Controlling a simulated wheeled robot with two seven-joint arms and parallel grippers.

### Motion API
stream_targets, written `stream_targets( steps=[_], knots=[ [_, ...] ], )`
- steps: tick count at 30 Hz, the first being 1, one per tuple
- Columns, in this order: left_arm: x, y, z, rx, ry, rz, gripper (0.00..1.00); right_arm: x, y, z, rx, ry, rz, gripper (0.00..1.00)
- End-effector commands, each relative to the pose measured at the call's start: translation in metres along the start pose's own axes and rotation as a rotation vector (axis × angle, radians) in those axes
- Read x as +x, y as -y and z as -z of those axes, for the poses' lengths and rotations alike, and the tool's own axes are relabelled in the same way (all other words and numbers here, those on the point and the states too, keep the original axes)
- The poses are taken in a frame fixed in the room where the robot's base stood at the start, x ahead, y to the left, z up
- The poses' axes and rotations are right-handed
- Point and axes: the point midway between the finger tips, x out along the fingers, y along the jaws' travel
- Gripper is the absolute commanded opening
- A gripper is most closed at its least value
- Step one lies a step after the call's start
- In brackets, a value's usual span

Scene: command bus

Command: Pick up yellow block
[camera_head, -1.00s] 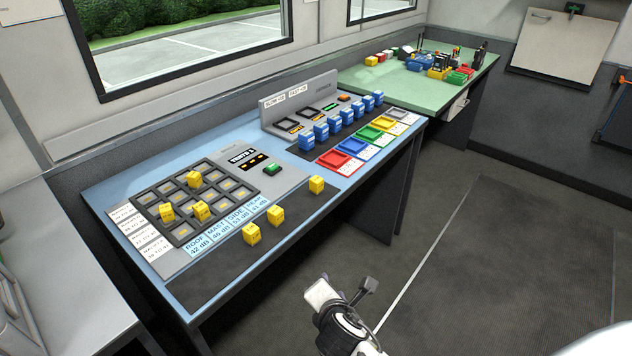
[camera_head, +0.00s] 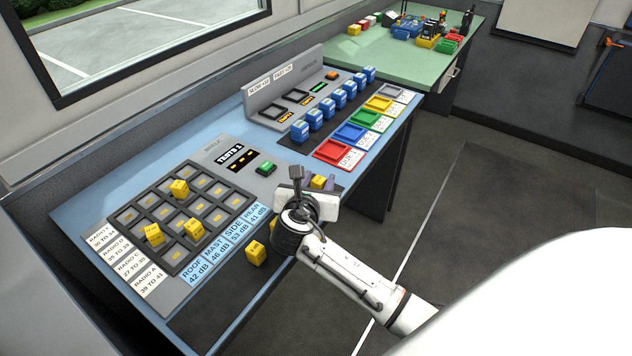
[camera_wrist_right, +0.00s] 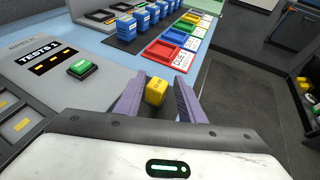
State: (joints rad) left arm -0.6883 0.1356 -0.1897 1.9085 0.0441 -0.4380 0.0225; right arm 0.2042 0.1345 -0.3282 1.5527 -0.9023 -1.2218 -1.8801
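My right gripper (camera_head: 322,184) is over the front edge of the blue console. In the right wrist view its two purple fingers (camera_wrist_right: 157,98) are open, with a yellow block (camera_wrist_right: 156,92) between them near the tips. Gaps show on both sides, so the block is not clamped. In the head view the same block (camera_head: 318,181) is partly hidden by the gripper. Another loose yellow block (camera_head: 256,253) sits on the dark front strip, to the left. Three yellow blocks (camera_head: 179,187) (camera_head: 194,228) (camera_head: 153,234) sit on the slotted grid. My left gripper is not in view.
A green button (camera_head: 265,168) and the TESTS panel (camera_head: 229,156) are left of the gripper. A red tray (camera_head: 332,153) and a row of blue blocks (camera_head: 315,119) stand behind it. A green table (camera_head: 400,60) holds small items farther back.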

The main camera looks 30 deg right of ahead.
Motion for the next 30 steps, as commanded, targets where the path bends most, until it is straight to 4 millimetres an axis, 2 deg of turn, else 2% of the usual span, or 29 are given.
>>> stream_targets(
  steps=[5, 15, 23, 24, 29, 30],
  knots=[
    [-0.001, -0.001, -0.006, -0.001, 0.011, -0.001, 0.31, 0.014, 0.000, 0.001, 0.001, -0.001, 0.000, 0.36],
    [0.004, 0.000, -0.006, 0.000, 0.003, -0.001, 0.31, 0.058, -0.003, 0.008, 0.001, 0.000, -0.001, 0.36],
    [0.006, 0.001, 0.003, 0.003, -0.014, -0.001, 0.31, 0.062, -0.003, 0.008, 0.002, -0.001, -0.002, 0.36],
    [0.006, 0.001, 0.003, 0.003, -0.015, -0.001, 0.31, 0.062, -0.003, 0.008, 0.002, -0.001, -0.002, 0.34],
    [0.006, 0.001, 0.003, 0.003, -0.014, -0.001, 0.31, 0.062, -0.003, 0.008, 0.002, -0.002, -0.002, 0.07],
    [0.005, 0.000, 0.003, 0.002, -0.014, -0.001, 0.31, 0.062, -0.003, 0.008, 0.002, -0.001, -0.002, 0.07]
  ],
)
